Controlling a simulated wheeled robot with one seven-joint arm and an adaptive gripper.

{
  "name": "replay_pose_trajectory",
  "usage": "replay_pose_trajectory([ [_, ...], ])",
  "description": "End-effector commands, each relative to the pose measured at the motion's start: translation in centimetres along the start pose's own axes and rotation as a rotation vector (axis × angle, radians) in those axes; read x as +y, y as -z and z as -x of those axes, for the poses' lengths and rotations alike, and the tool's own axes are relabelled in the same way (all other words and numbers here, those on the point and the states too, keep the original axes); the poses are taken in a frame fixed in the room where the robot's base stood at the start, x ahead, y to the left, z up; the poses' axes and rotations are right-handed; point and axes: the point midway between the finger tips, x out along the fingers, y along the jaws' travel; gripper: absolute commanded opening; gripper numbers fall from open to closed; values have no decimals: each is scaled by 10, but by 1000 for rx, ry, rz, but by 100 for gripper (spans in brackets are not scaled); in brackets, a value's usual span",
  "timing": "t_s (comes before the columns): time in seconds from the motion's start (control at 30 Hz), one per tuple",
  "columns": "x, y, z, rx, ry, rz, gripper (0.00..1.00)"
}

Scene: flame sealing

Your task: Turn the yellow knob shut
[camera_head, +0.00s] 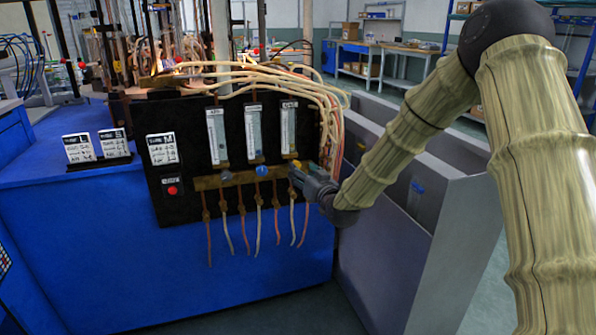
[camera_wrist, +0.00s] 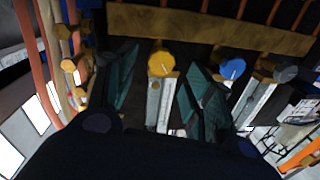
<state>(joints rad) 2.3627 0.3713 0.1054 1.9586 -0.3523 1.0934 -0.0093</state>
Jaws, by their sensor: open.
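The yellow knob (camera_head: 296,165) sits under the rightmost flow meter on the black panel. In the wrist view the yellow knob (camera_wrist: 161,64) lies between the two dark fingers. My gripper (camera_head: 301,177) is at the knob in the head view and covers part of the area below it. In the wrist view my gripper (camera_wrist: 160,80) is open, with a finger on each side of the knob and visible gaps. I cannot tell how deep the fingertips reach around it.
A blue knob (camera_head: 262,171) and a grey knob (camera_head: 226,176) sit left of the yellow one. A red button (camera_head: 172,190) is on the panel's lower left. Hoses hang below the brass bar (camera_head: 243,179). Grey bins (camera_head: 420,190) stand right of the blue bench (camera_head: 120,240).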

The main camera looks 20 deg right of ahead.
Motion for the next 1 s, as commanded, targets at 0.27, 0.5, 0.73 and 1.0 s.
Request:
replay_pose_trajectory([
  [0.27, 0, -1, -34, 1, 1, -1, 52],
  [0.5, 0, 0, -42, 0, 0, -1, 52],
  [0.73, 0, 0, -42, 0, 0, -1, 49],
  [1.0, 0, 0, -42, 0, -1, -1, 6],
])
